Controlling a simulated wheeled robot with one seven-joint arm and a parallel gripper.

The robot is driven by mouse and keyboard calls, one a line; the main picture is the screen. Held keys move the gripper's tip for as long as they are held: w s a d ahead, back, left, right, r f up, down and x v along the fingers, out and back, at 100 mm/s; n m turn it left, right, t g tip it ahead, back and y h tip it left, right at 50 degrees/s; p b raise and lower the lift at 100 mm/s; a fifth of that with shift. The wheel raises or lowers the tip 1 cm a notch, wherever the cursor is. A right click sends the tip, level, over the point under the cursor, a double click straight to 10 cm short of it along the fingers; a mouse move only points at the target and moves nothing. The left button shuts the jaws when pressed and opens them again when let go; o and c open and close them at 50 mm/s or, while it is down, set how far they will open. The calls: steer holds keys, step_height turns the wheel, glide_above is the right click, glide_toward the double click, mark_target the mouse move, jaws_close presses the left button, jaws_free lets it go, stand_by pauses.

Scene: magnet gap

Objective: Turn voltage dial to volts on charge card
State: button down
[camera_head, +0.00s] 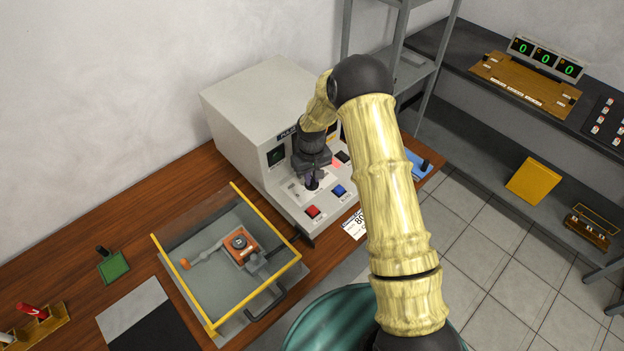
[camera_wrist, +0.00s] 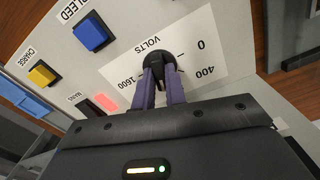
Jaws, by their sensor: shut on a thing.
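The voltage dial (camera_wrist: 158,60) is a black knob on a white plate marked VOLTS, with 0, 400 and 1600 readable around it. My gripper (camera_wrist: 163,84) is shut on the dial, its two purple fingers on either side of the knob. In the head view my gripper (camera_head: 312,178) reaches down to the grey power supply's sloped panel (camera_head: 290,189). Fingers hide part of the scale, and I cannot tell where the dial's pointer stands. The white charge card (camera_head: 354,224) lies at the table's front edge; "80" shows, and my arm covers its right part.
Near the dial are a blue BLEED button (camera_wrist: 93,33), a yellow CHARGE button (camera_wrist: 42,73), a lit MAINS lamp (camera_wrist: 105,102) and a red button (camera_head: 312,211). A yellow-framed clear guard box (camera_head: 207,326) stands left of the supply. A shelf (camera_head: 450,75) stands at right.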

steer(key=shift+w+n+b, duration=0.1)
steer(key=shift+n+b, duration=0.3)
steer(key=shift+n, duration=1.2)
steer(key=shift+r, duration=0.1)
steer(key=c, duration=1.4)
jaws_free()
steer(key=shift+c, duration=0.2)
step_height(320, 180, up, 17)
steer(key=b, duration=0.3)
steer(key=shift+r, duration=0.15)
